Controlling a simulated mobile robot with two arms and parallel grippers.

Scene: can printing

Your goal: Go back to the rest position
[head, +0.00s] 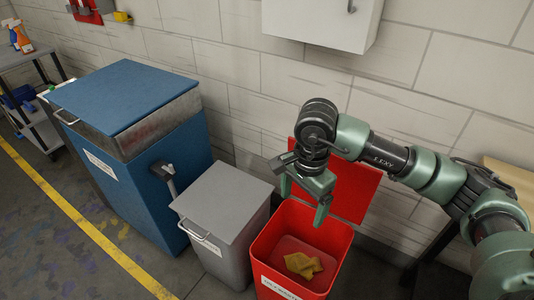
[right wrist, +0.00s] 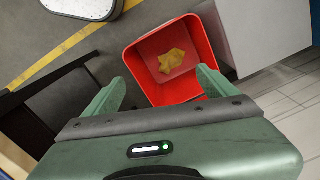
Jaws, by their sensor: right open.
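My right gripper (head: 305,207) comes in from the right in the head view and points down above the open red bin (head: 336,247). Its fingers are apart and nothing is between them. In the right wrist view the two green fingers of the gripper (right wrist: 166,88) reach toward the red bin (right wrist: 147,83). A crumpled yellow cloth (head: 302,265) lies inside the bin, and it also shows in the right wrist view (right wrist: 174,62). The gripper is above the cloth and apart from it. My left gripper is out of view.
A grey lidded bin (head: 225,200) and a blue bin (head: 130,95) stand left of the red bin. The red lid (head: 345,185) stands up against the wall. A white cabinet (head: 325,22) hangs above. A wooden-topped table (head: 510,175) is at the right. Floor at the front left is clear.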

